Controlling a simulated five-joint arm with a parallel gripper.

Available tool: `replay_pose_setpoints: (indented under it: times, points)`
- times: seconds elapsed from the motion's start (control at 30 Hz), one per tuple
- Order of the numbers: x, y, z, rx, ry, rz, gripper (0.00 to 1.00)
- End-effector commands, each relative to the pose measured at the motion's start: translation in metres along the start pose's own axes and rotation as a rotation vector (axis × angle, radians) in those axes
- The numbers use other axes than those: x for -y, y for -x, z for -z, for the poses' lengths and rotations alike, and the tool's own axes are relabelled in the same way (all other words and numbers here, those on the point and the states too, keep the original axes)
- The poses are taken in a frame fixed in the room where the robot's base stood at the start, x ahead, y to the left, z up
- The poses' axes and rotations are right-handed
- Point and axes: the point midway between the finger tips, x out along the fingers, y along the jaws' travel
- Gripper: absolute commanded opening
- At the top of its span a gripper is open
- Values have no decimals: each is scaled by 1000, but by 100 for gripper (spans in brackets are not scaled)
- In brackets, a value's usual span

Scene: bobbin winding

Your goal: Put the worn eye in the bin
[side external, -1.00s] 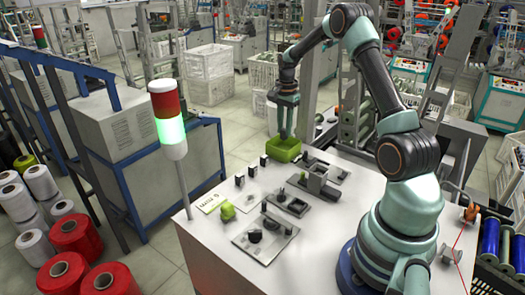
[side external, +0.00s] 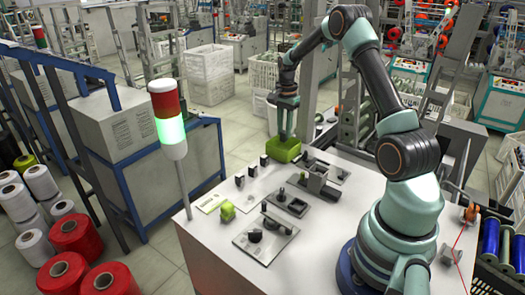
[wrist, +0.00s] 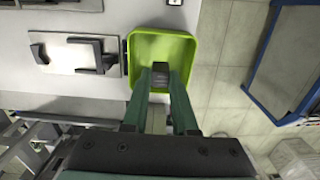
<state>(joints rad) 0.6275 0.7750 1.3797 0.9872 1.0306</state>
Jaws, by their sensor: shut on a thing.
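The green bin (side external: 284,151) stands at the far edge of the white table. In the wrist view the bin (wrist: 186,47) lies below and ahead of my fingers, its floor looking bare around them. My gripper (side external: 283,137) points down over the bin. In the wrist view my gripper (wrist: 161,78) is shut on a small dark grey piece (wrist: 160,70), which looks to be the worn eye. The piece shows between the fingertips, over the bin's near part. I cannot tell whether it touches the bin floor. In the side view the piece is too small to make out.
On the white table (side external: 330,225) stand a dark bracket fixture (side external: 318,180), small black blocks (side external: 252,171), a light green part (side external: 227,211) and a plate with a black knob (side external: 256,236). A signal lamp (side external: 168,118) rises at the table's left edge. Floor lies beyond the bin.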

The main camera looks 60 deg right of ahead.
Motion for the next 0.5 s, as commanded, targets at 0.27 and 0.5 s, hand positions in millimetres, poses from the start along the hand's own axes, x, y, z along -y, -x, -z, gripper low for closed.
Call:
replay_pose_setpoints:
  times: [0.27, 0.5]
  points:
    - [0, 0, 0, 0, 0, 0, 0]
    - [0, -5, 0, 0, 0, 0, 0]
